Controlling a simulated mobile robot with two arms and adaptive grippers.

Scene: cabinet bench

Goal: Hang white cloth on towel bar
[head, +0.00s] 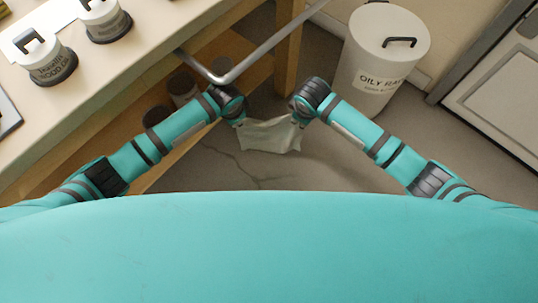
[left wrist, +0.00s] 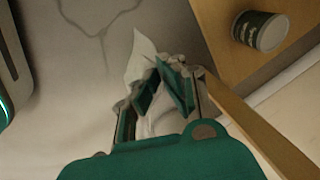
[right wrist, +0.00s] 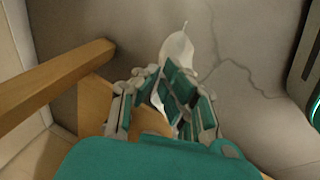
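The white cloth (head: 270,137) hangs spread between my two grippers, above the floor. My left gripper (head: 239,122) is shut on its left upper corner, and my right gripper (head: 297,119) is shut on its right upper corner. In the left wrist view the cloth (left wrist: 141,58) shows beyond the left fingers (left wrist: 162,85). In the right wrist view the cloth (right wrist: 178,50) comes out between the right fingers (right wrist: 172,92). The grey metal towel bar (head: 270,44) runs along the bench front, above the cloth in the picture. The cloth is apart from the bar.
A white lidded bin (head: 385,55) labelled oily rags stands right of the bar. The bench top (head: 130,75) at left carries lidded canisters (head: 45,58). Cans (head: 183,88) stand on the wooden shelf (head: 240,85) below. Open floor (head: 330,165) lies beneath the cloth.

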